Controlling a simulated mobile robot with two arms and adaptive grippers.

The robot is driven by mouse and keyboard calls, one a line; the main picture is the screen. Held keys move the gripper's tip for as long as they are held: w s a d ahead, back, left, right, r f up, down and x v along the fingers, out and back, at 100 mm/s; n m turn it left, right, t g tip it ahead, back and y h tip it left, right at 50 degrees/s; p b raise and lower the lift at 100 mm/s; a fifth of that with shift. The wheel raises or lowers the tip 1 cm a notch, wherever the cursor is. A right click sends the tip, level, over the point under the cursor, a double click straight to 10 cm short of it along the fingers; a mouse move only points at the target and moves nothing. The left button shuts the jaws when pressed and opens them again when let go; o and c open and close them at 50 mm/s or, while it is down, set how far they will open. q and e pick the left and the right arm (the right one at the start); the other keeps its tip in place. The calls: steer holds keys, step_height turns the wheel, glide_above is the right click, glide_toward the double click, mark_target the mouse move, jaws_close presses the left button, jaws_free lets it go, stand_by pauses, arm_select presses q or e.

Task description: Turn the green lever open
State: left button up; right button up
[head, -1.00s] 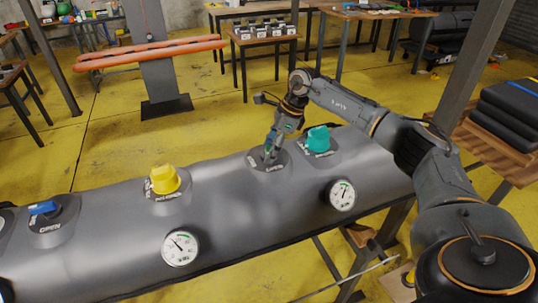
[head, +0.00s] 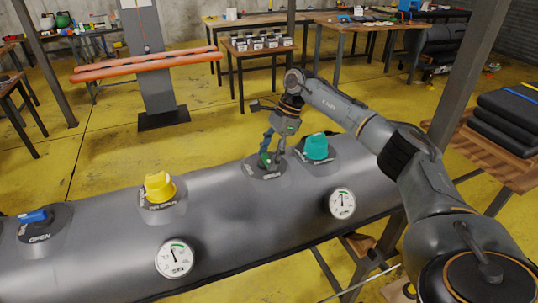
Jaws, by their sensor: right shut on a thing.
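The green lever (head: 264,159) sits on a round valve plate on top of a long grey inflatable tube (head: 225,215). Lettering that seems to read OPEN shows beside it, partly hidden. My right gripper (head: 272,154) reaches down over the valve from the right and is shut on the green lever, which shows only in part between and below the fingers. My left gripper is not in view.
A teal cap (head: 316,147) stands close to the right of my right gripper. Along the tube are a yellow cap (head: 160,188), a blue lever (head: 34,216) and two pressure gauges (head: 175,258), (head: 342,203). Open yellow floor lies behind the tube.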

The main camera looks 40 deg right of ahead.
steer(key=o, duration=1.1)
steer(key=shift+o, duration=0.2)
steer(key=v, duration=1.2)
